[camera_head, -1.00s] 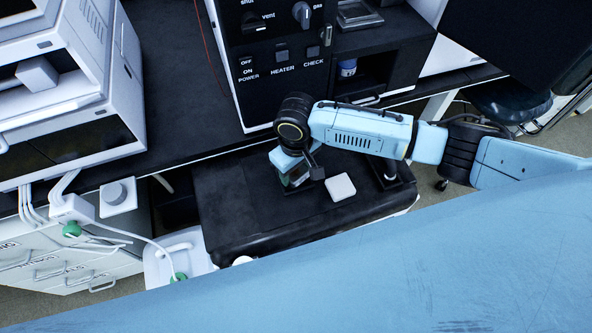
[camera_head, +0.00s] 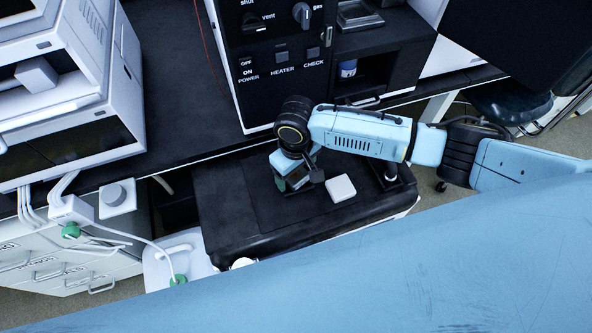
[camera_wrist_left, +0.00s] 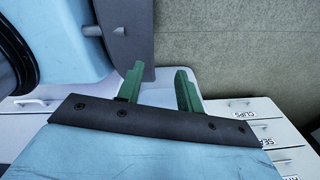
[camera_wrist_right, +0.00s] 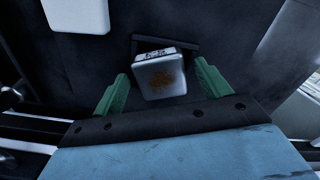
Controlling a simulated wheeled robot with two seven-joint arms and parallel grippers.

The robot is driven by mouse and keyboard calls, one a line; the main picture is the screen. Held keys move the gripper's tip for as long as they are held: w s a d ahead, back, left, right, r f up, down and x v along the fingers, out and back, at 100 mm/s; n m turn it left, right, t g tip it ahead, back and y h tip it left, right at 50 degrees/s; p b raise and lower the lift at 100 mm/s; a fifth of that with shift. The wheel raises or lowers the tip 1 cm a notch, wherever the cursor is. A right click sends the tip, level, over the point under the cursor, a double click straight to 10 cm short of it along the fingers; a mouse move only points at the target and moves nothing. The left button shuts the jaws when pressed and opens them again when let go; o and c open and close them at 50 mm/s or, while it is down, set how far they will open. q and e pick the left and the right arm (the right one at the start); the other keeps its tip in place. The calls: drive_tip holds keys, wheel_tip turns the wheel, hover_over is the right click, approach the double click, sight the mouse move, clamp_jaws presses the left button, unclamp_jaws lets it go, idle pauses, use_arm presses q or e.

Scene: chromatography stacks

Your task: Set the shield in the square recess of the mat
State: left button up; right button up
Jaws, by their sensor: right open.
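A pale, square-faced block (camera_wrist_right: 162,78) with a brown patch and dark marks along its far edge, which I take for the shield, is between my right gripper's fingers in the right wrist view. A dark square outline, seemingly the recess (camera_wrist_right: 190,46) of the mat, shows just behind it; I cannot tell whether the block sits in it. My right gripper (camera_wrist_right: 161,72) is open, its green fingers apart on either side of the block. In the head view this gripper (camera_head: 294,182) is low over the black mat (camera_head: 235,205). My left gripper (camera_wrist_left: 158,80) is open and empty, away from the mat.
A plain white square piece (camera_head: 340,188) lies on the mat right of my right gripper. A small post (camera_head: 390,172) stands at the right. A black control panel (camera_head: 275,60) rises behind. The mat's left part is clear.

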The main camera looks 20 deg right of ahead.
sight(296, 174)
wheel_tip(296, 174, up, 7)
drive_tip(key=shift+p, duration=1)
use_arm(q)
drive_tip(key=d+r+p, duration=0.1)
drive_tip(key=d+r, duration=0.2)
use_arm(e)
wheel_tip(296, 174, up, 5)
use_arm(q)
drive_tip(key=shift+a, duration=0.15)
